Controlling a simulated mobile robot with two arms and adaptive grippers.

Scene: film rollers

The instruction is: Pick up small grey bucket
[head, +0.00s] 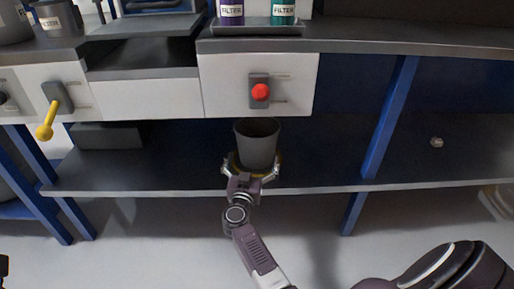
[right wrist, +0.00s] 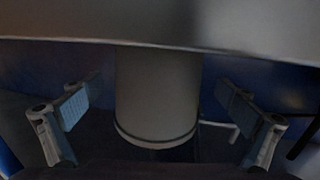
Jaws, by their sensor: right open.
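The small grey bucket (head: 257,145) stands upright on the lower shelf, below the white panel with the red knob. In the right wrist view the bucket (right wrist: 158,92) fills the middle, with its rounded lower edge showing. My right gripper (head: 251,170) is open at the bucket, with one finger on each side of it. In the right wrist view both fingers of the right gripper (right wrist: 157,98) stand apart from the bucket, with a gap on each side. My left gripper is not in view.
The lower shelf (head: 330,176) is mostly bare beside the bucket. The white panel (head: 217,85) with a red knob (head: 261,92) overhangs close above it. A blue post (head: 388,120) stands to the right, and a small round object (head: 436,142) lies beyond it.

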